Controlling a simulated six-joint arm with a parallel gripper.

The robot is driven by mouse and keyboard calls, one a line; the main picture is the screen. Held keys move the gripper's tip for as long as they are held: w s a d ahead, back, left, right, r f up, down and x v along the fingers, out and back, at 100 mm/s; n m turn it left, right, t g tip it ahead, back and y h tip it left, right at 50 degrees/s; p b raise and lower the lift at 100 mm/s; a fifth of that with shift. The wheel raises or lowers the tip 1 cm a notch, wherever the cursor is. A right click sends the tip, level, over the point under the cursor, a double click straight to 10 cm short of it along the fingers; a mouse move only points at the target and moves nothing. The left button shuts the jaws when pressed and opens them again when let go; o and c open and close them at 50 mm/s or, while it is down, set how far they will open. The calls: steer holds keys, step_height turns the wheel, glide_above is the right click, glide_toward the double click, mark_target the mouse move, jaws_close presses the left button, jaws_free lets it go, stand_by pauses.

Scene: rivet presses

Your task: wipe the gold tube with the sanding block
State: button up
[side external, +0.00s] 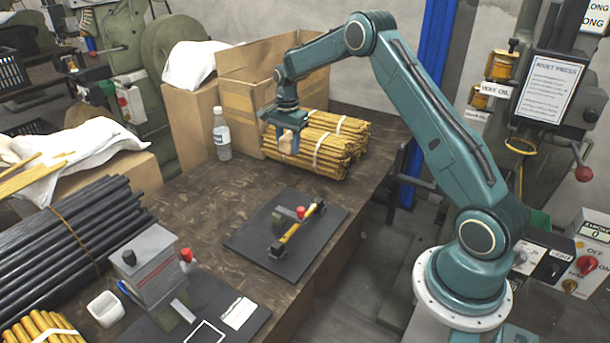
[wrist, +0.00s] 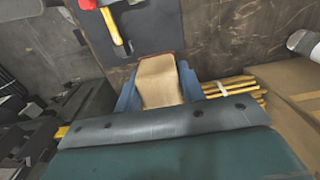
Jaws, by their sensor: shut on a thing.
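The gold tube (side external: 297,229) lies across a fixture on a black mat (side external: 245,243) in the side external view. It also shows in the wrist view (wrist: 113,30), at the top. My gripper (side external: 287,146) is over the front end of the bundled gold tubes, away from the single tube. It is shut on a tan block (side external: 287,143), which looks like the sanding block. In the wrist view the block (wrist: 159,82) sits between the blue fingers. Whether the block touches the bundle below cannot be told.
Bundled gold tubes (side external: 335,143) lie beside an open cardboard box (side external: 231,112). A water bottle (side external: 221,134) stands left of the bundle. A grey press device (side external: 152,263) and dark tubes (side external: 60,240) are at the front left. The table between bundle and mat is clear.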

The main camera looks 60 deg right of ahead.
steer(key=s+a+f, duration=0.5)
steer(key=s+f, duration=0.1)
steer(key=s, duration=0.4)
steer(key=shift+f, duration=0.4)
steer(key=shift+a, duration=0.1)
